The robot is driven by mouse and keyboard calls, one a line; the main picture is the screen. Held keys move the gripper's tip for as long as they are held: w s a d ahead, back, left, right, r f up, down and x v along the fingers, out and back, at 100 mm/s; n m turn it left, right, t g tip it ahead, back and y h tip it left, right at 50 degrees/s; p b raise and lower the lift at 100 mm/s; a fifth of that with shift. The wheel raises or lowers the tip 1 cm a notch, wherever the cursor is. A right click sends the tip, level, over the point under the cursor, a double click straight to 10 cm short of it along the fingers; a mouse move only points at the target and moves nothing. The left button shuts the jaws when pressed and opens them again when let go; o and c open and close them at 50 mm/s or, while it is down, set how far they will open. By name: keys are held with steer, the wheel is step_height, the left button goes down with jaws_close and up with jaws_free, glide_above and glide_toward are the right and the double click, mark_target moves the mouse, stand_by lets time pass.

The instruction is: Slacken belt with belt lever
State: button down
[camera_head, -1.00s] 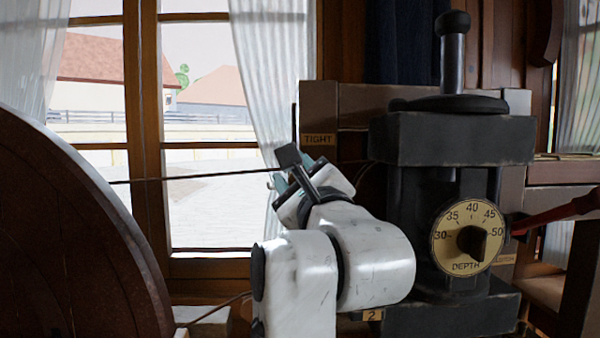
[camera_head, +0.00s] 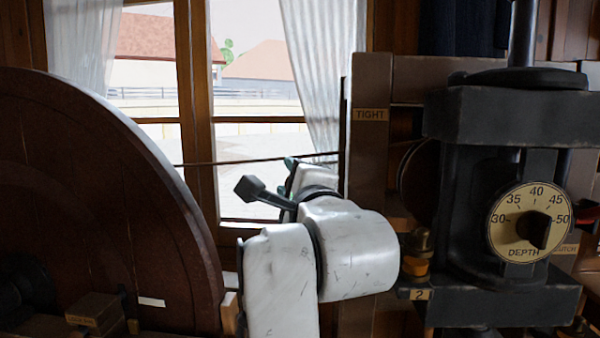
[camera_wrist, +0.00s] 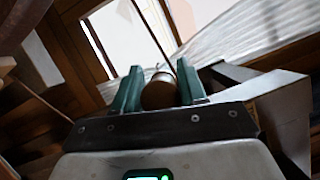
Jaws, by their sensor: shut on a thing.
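In the wrist view my gripper (camera_wrist: 160,72) has its teal fingers on both sides of a round brown knob with a pale metal collar (camera_wrist: 159,91). The knob looks like the belt lever's handle; its shaft is mostly hidden. In the head view only a bit of teal finger (camera_head: 290,163) shows above my white arm, and the held knob is hidden. A thin dark belt (camera_head: 235,162) runs from the large brown wheel (camera_head: 110,190) past my gripper toward the post with the TIGHT label (camera_head: 370,115). Its slack cannot be judged.
A black machine head (camera_head: 510,125) with a DEPTH dial (camera_head: 530,222) stands at right, close to my arm. A brass fitting (camera_head: 417,252) sits beside my arm above a "2" tag (camera_head: 420,294). The window (camera_head: 255,110) is behind.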

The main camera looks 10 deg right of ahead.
steer(key=shift+a+f, duration=0.15)
steer(key=shift+f, duration=0.15)
steer(key=c, duration=0.7)
jaws_free()
steer(key=shift+r, duration=0.1)
steer(key=s+f+b, duration=0.1)
steer(key=s+b, duration=0.1)
steer(key=s, duration=0.8)
steer(key=shift+s+d, duration=0.35)
steer(key=shift+r, duration=0.1)
